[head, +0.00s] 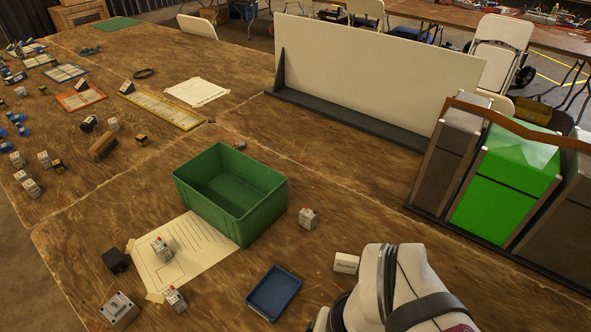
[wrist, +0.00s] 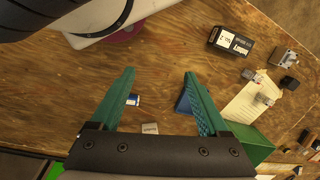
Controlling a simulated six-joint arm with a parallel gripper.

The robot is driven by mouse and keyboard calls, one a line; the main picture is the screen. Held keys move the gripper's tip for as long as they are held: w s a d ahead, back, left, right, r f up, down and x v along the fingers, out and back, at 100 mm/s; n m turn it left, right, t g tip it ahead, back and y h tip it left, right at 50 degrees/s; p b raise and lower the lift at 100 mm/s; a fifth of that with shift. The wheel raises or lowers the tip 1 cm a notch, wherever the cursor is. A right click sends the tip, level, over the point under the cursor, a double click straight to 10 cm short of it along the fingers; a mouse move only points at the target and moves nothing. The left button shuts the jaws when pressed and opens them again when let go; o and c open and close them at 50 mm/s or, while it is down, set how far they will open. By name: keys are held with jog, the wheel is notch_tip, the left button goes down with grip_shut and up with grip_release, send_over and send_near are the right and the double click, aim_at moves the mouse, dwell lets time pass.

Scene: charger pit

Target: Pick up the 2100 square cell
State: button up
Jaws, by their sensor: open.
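My gripper (wrist: 159,74) is open and empty, its two teal fingers apart above the wooden table. It does not show in the head view. I cannot read 2100 on any cell. Small grey-white square cells with red marks stand beside the green bin (head: 308,219), on the paper sheet (head: 162,249) and at its front edge (head: 175,298). A low white block (head: 346,263) with dark print lies beside my arm; a pale block (wrist: 150,128) shows between the fingers in the wrist view. A small blue-and-white item (wrist: 133,100) is partly hidden by the left finger.
A green bin (head: 197,200), a blue tray (head: 294,302), a lined sheet (head: 188,268), a black block (head: 116,261) and a grey box (head: 119,308) share the table. A black-and-white labelled box (wrist: 232,41) lies beyond the right finger. A white panel (head: 370,75) stands behind.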

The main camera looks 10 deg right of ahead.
jog(key=w+a+m+y, duration=0.2)
jog(key=w+m+y, duration=0.2)
jog(key=w+m, duration=0.5)
jog(key=w+d+f+m+t+y, duration=0.2)
jog(key=w+d+m, duration=0.1)
jog(key=w, duration=0.5)
jog(key=w+d+f+m+t+y, duration=0.1)
jog(key=w+d+f+m+y, duration=0.15)
jog(key=w, duration=0.55)
jog(key=m+t, duration=0.5)
jog(key=m, duration=0.4)
send_near(313, 215)
jog(key=shift+h, duration=0.35)
jog(key=x, duration=1.1)
jog(key=shift+w+a+r, duration=0.1)
jog(key=shift+w+a, duration=0.1)
jog(key=shift+a, duration=0.15)
grip_shut()
